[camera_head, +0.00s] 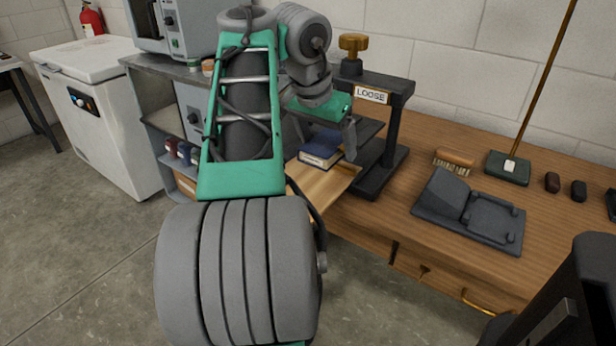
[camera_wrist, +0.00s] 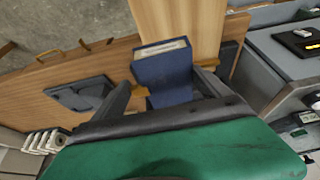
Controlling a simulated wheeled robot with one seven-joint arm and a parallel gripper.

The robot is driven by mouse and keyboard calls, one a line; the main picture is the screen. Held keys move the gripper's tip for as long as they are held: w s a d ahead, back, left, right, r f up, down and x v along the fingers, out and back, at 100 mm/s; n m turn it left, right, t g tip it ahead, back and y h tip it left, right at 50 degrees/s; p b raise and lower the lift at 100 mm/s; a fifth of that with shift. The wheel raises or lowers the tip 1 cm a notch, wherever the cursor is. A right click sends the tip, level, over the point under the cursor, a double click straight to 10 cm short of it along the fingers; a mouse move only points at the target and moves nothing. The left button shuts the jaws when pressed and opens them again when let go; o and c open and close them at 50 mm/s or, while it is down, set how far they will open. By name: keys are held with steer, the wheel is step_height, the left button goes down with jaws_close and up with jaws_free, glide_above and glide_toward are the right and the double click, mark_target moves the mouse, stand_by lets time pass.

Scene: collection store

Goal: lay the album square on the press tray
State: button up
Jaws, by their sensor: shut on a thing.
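The album (camera_head: 321,150) is a dark blue book with a pale label or page edge. In the wrist view the album (camera_wrist: 164,72) sits between the two fingers of my gripper (camera_wrist: 170,84), which is shut on it. In the head view my gripper (camera_head: 347,138) shows only in part, beside the press. The press tray looks to be the pale wooden board (camera_head: 328,179), which also shows in the wrist view (camera_wrist: 180,22). The album is over the board; I cannot tell whether they touch. My arm hides the board's left part.
The dark press frame (camera_head: 398,125) with a brass knob (camera_head: 352,43) and a "LOOSE" sign (camera_head: 371,94) stands close right of my gripper. On the bench are a grey cradle (camera_head: 468,213), a brush (camera_head: 455,158) and a green-based stand (camera_head: 508,168). A cabinet (camera_head: 190,110) stands left.

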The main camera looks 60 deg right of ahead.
mark_target(311, 145)
steer(key=w+f, duration=0.1)
steer(key=w+f+b, duration=0.1)
steer(key=f, duration=0.1)
steer(key=w+f+b, duration=0.1)
steer(key=shift+w+d+f, duration=0.15)
steer(key=shift+d, duration=0.25)
steer(key=shift+c, duration=0.2)
steer(key=f+b, duration=0.1)
steer(key=w+f+b, duration=0.1)
steer(key=f+b, duration=0.2)
steer(key=shift+w+d+f, duration=0.2)
steer(key=shift+w+f, duration=0.1)
steer(key=shift+f, duration=0.05)
steer(key=shift+f+b, duration=0.2)
steer(key=shift+b, duration=0.2)
steer(key=shift+r, duration=0.25)
steer(key=shift+f, duration=0.25)
steer(key=o, duration=1.4)
steer(key=shift+o, duration=0.2)
steer(key=shift+r, duration=0.1)
